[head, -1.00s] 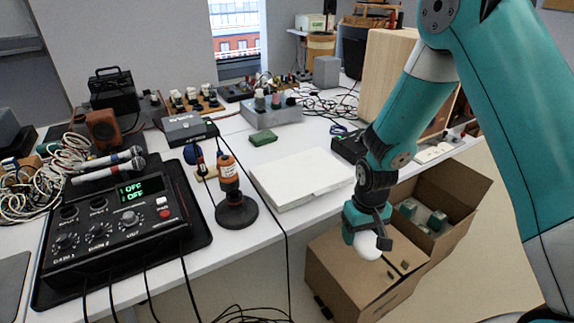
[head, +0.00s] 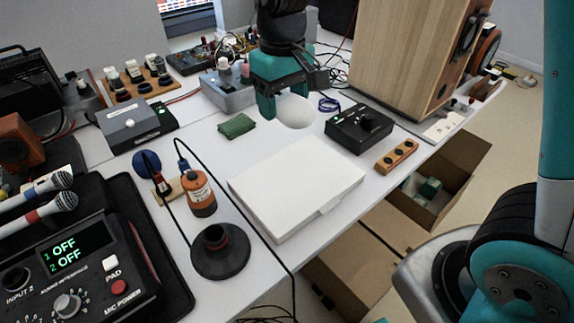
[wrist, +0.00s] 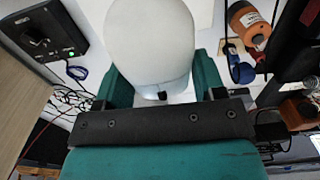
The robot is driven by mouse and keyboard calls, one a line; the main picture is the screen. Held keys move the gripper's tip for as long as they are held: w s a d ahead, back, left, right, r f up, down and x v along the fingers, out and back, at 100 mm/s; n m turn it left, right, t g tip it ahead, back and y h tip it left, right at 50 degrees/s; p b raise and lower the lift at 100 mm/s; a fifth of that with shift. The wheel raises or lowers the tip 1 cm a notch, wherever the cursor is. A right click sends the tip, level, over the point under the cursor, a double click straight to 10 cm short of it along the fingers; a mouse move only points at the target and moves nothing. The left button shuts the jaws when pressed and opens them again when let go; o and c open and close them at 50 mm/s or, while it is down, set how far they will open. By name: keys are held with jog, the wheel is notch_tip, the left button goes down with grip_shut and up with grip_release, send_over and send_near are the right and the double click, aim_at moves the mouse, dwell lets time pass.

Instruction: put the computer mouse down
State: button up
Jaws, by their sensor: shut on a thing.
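My gripper (head: 284,100) is shut on the computer mouse (head: 295,111), a smooth white rounded thing. It hangs in the air above the far side of the white table, just behind a flat white box (head: 296,185) in the head view. In the wrist view the mouse (wrist: 150,45) sits between the two teal fingers of my gripper (wrist: 155,85) and sticks out beyond them. The mouse hides part of the table beneath it.
A green block (head: 236,126) lies left of the mouse, and a black box (head: 358,129) stands to its right. An orange bottle (head: 199,195) and a black round stand (head: 220,250) are nearer. A wooden speaker (head: 408,60) stands behind. Open cardboard boxes (head: 350,262) are on the floor.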

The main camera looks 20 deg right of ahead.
aim_at(284, 179)
notch_tip(284, 179, down, 18)
jog(key=shift+a+r+b, duration=0.1)
jog(key=shift+b, duration=0.65)
jog(key=o, duration=0.9)
jog(key=shift+f, duration=0.2)
jog(key=shift+o, duration=0.2)
notch_tip(284, 179, up, 12)
jog(key=p, duration=0.1)
jog(key=s+a+r+n+y, duration=0.1)
jog(key=s+r, duration=0.3)
jog(key=s, duration=0.6)
jog(key=s+r+n+y, duration=0.2)
jog(key=s+r, duration=0.3)
jog(key=s, duration=0.5)
jog(key=shift+s+a+r+n+y, duration=0.15)
jog(key=shift+a+r+n+y, duration=0.2)
jog(key=shift+y, duration=0.25)
